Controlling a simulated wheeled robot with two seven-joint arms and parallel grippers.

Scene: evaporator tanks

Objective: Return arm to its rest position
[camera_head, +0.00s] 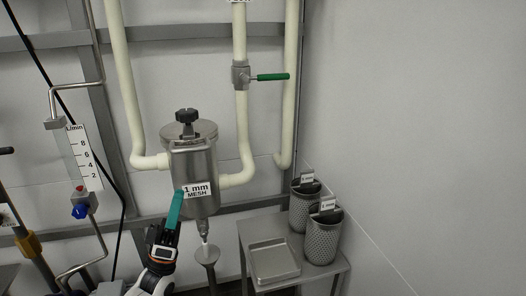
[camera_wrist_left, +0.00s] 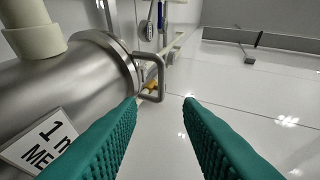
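My left gripper (camera_head: 177,200) with teal fingers is raised in front of the lower left side of the steel strainer housing (camera_head: 195,163) labelled "1 mm MESH". In the left wrist view the two ribbed teal fingers (camera_wrist_left: 162,103) are apart with nothing between them. The same steel housing (camera_wrist_left: 75,85) lies to their left there, with a bent metal handle (camera_wrist_left: 159,78) just beyond the fingertips. I cannot tell whether the gripper touches the housing. My right gripper is in neither view.
Cream pipes (camera_head: 128,90) and a green-handled valve (camera_head: 271,77) run above and beside the housing. A steel side table (camera_head: 258,221) at right holds a shallow tray (camera_head: 273,262) and two perforated baskets (camera_head: 322,241). A flowmeter (camera_head: 83,157) stands left. The right wall is bare.

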